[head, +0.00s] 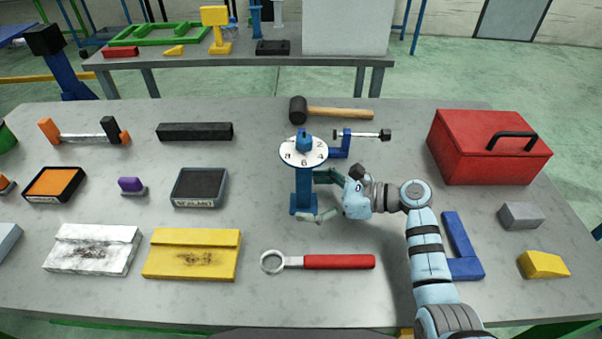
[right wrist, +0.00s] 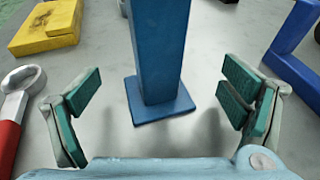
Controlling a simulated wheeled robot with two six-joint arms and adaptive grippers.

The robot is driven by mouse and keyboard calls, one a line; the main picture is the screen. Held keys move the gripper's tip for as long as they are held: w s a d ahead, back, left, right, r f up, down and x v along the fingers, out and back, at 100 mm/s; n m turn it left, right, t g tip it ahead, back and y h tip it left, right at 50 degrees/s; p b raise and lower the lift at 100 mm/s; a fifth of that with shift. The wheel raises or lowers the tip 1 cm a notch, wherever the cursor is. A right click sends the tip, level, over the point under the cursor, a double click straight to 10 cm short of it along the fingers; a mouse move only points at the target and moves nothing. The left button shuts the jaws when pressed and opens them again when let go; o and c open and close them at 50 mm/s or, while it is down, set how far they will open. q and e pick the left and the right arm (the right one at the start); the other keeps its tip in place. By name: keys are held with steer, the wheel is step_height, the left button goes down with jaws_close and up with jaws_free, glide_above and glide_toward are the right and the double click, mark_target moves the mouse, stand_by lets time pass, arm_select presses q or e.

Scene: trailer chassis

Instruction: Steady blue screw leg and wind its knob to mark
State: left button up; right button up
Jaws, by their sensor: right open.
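The blue screw leg (head: 303,190) stands upright on its square foot near the middle of the table. A white numbered dial (head: 290,154) sits at its top, with a blue knob (head: 304,142) above it. My right gripper (head: 322,197) is open at the leg's right side, low on the post. In the right wrist view the blue post (right wrist: 160,50) and its foot (right wrist: 158,112) stand ahead, between the lines of the two green-padded fingers (right wrist: 160,98), with a gap on each side. I cannot tell which mark the knob points to. My left gripper is not in view.
A ring wrench with a red handle (head: 338,262) lies in front of the leg. A mallet (head: 340,112) and a blue clamp-like piece (head: 342,146) lie behind it. A red toolbox (head: 487,148) and a blue L-shaped bracket (head: 466,268) are to the right. A yellow plate (head: 192,240) lies front left.

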steer(key=shift+a, duration=0.25)
steer(key=shift+s, duration=0.1)
steer(key=shift+c, duration=0.2)
steer(key=c, duration=1.9)
steer(key=o, duration=1.2)
